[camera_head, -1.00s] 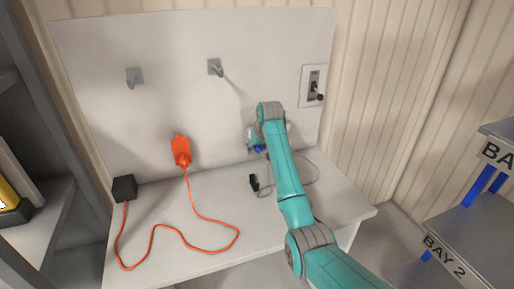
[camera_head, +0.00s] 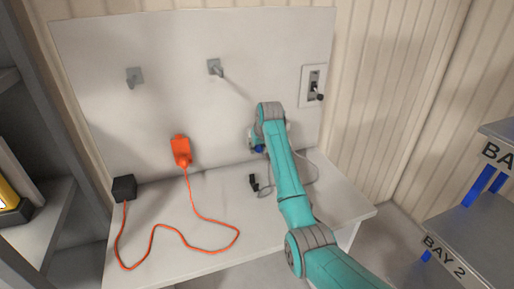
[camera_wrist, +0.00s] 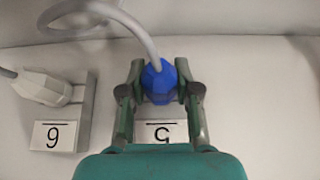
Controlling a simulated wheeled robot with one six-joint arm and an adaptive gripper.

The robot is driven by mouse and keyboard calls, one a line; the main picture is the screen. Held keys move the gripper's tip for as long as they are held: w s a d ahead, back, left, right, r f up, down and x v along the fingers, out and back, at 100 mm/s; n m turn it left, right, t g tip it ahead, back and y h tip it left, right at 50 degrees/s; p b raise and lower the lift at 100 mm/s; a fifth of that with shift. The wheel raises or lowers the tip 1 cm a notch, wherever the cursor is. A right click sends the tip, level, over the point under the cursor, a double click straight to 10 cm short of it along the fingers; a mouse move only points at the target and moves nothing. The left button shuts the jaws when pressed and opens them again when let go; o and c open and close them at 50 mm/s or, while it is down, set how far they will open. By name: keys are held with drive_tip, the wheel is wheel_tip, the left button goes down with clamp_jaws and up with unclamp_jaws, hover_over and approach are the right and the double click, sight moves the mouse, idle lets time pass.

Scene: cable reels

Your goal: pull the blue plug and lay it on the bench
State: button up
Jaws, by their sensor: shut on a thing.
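The blue plug (camera_wrist: 160,84) sits between the two fingers of my gripper (camera_wrist: 160,78) in the wrist view, with a finger against each side. Its grey cable rises from it and loops to the upper left. A small blue part of the plug (camera_head: 259,149) shows in the head view at the back panel, beside my arm. A card numbered 5 (camera_wrist: 161,131) lies just below the plug in the wrist view. My gripper hides much of that spot, so I cannot tell whether the plug is still seated. The pale bench (camera_head: 205,250) stands below the panel.
A white plug (camera_wrist: 45,88) and a grey block (camera_wrist: 84,112) are left of my gripper. An orange plug (camera_head: 181,152) is on the panel, its cord running to a black box (camera_head: 124,188). A black piece (camera_head: 254,182) lies on the bench.

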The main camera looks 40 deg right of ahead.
clamp_jaws()
drive_tip(key=shift+s+a, duration=0.25)
drive_tip(key=shift+s, duration=0.55)
drive_tip(key=shift+s+a, duration=0.2)
drive_tip(key=shift+s, duration=0.6)
drive_tip(key=shift+s+a, duration=0.25)
drive_tip(key=shift+s, duration=0.55)
idle(0.9)
